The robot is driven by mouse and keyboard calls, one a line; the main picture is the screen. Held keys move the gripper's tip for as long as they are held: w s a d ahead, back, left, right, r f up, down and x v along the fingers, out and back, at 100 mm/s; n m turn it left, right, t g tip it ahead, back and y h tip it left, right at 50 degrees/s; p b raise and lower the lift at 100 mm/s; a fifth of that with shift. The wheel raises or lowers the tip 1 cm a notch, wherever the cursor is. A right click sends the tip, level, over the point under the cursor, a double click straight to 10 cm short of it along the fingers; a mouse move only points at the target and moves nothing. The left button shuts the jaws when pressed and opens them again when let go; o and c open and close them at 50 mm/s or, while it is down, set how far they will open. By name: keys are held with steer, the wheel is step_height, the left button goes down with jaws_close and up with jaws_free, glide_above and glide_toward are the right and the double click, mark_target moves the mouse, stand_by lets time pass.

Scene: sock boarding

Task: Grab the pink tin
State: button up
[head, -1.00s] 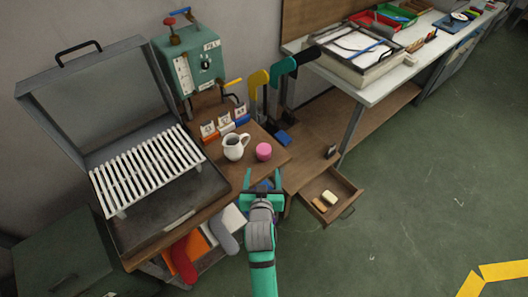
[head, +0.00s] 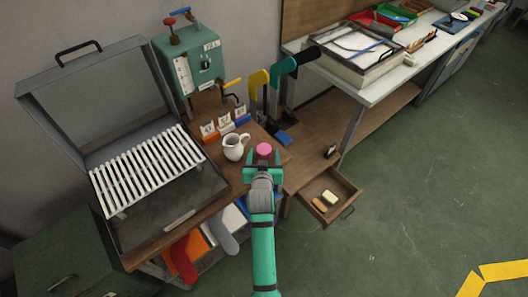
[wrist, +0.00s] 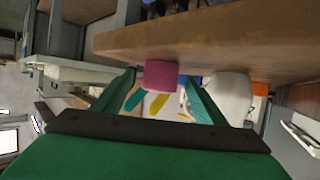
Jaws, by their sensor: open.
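The pink tin (head: 264,150) stands on the wooden table top (head: 222,172) near its front right edge, just right of the white jug (head: 235,146). My gripper (head: 263,157) is open at the tin, and its fingers hide the tin's lower part in the head view. In the wrist view the tin (wrist: 161,75) shows between the tips of my two open fingers (wrist: 160,86), nearer the left finger. I cannot tell whether either finger touches it. The jug (wrist: 229,95) is just beyond the right finger there.
An open metal case with a white slatted rack (head: 147,170) stands left on the table. A green box with levers (head: 190,62) is behind. An open drawer (head: 330,197) juts out at right. Coloured socks (head: 184,262) hang below the table. The green floor at right is clear.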

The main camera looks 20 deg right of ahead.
steer(key=shift+w+d+f, duration=0.1)
steer(key=shift+w+f, duration=0.05)
steer(key=shift+w, duration=0.2)
steer(key=shift+c, duration=0.3)
steer(key=c, duration=1.1)
